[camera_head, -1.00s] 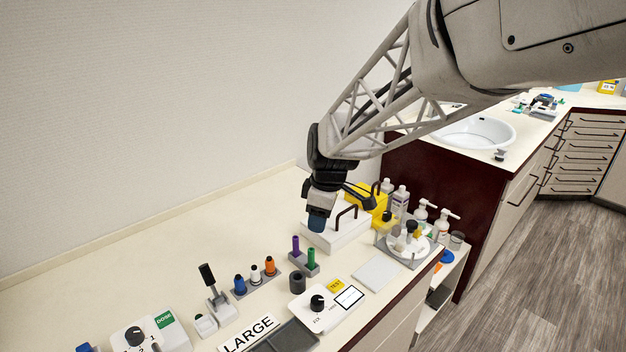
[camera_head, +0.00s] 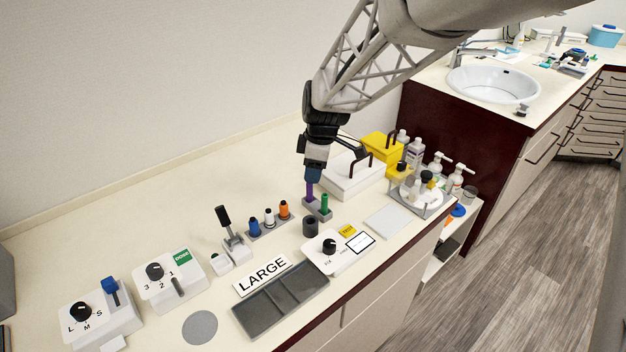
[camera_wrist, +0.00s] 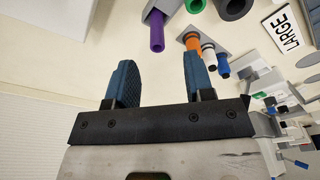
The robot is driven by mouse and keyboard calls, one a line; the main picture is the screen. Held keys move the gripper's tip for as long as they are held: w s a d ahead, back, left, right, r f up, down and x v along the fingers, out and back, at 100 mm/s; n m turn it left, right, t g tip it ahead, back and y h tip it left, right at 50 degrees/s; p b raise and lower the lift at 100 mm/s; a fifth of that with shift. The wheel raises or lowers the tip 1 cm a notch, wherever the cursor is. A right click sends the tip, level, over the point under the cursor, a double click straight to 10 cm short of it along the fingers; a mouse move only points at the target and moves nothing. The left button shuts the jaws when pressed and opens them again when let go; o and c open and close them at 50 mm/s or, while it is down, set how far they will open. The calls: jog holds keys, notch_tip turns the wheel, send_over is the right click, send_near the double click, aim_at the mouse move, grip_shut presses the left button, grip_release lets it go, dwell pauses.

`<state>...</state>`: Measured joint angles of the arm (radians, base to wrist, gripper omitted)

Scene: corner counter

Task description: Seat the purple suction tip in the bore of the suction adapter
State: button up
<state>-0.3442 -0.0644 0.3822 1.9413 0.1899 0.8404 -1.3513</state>
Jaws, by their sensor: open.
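The purple suction tip (camera_head: 309,191) stands upright in a grey holder (camera_head: 318,212), beside a green tip (camera_head: 324,203). In the wrist view the purple tip (camera_wrist: 156,30) lies just beyond my fingertips, roughly in line with the gap between them. My gripper (camera_head: 313,176) points down over the purple tip; its blue fingers (camera_wrist: 159,62) are apart with nothing between them. A dark grey hollow cylinder (camera_head: 310,227), which looks like the suction adapter, stands on the counter in front of the holder. It is partly visible at the top of the wrist view (camera_wrist: 233,8).
A rack (camera_head: 270,226) with blue, white and orange pieces stands left of the holder. A white box with a dark handle (camera_head: 352,180) is close behind my gripper to the right. A white dial unit (camera_head: 322,256) and a dark tray (camera_head: 280,300) lie in front.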

aim_at(309, 186)
jog(key=shift+f, duration=0.5)
jog(key=shift+w+a+f, duration=0.1)
jog(key=shift+a+f, duration=0.1)
jog(key=shift+f, duration=0.65)
jog(key=shift+a+f, duration=0.15)
jog(key=shift+f, duration=0.75)
jog(key=shift+w+a+f, duration=0.1)
jog(key=shift+a+f, duration=0.1)
jog(key=shift+f, duration=0.65)
grip_shut()
